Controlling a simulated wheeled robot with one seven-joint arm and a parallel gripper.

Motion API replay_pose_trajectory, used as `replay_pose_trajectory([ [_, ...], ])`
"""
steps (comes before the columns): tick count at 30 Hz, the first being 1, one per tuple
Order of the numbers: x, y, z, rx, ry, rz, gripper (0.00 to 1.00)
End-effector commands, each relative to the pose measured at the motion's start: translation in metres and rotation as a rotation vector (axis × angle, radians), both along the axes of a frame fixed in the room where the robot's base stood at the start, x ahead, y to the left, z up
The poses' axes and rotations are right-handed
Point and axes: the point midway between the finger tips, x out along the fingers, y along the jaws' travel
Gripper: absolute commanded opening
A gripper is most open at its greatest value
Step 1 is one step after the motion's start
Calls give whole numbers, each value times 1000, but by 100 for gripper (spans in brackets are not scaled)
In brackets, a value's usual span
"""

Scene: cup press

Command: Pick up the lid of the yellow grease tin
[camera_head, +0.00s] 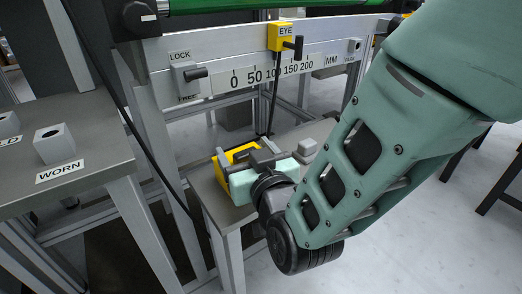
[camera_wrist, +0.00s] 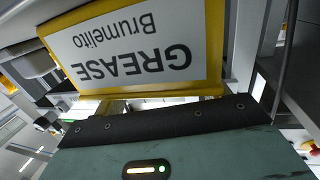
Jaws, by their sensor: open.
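The yellow grease tin (camera_head: 240,150) stands on a small grey table, mostly hidden behind my gripper. In the wrist view the tin's yellow-framed side (camera_wrist: 216,50) fills the upper left, with a white label reading GREASE Brumelito upside down. I cannot make out the tin's lid apart from its body. My gripper (camera_head: 249,160) is at the tin in the head view, its dark fingers apart and no object clearly held between them. Whether the fingers touch the tin or lid cannot be told. The green gripper body fills the bottom of the wrist view.
A light grey block (camera_head: 307,147) sits right of the tin on the small table (camera_head: 215,200). A metal rail with a scale (camera_head: 255,78), LOCK lever (camera_head: 190,75) and yellow EYE slider (camera_head: 281,38) runs behind. A left bench (camera_head: 95,155) holds a block marked WORN (camera_head: 54,145).

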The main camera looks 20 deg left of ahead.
Motion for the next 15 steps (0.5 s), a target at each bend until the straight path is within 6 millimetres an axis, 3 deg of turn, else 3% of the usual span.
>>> replay_pose_trajectory([
  [6, 1, 1, 0, -1, 1, 0, 74],
  [11, 0, 0, 0, -1, 1, 1, 29],
  [15, 0, 1, 0, 0, 0, 1, 25],
])
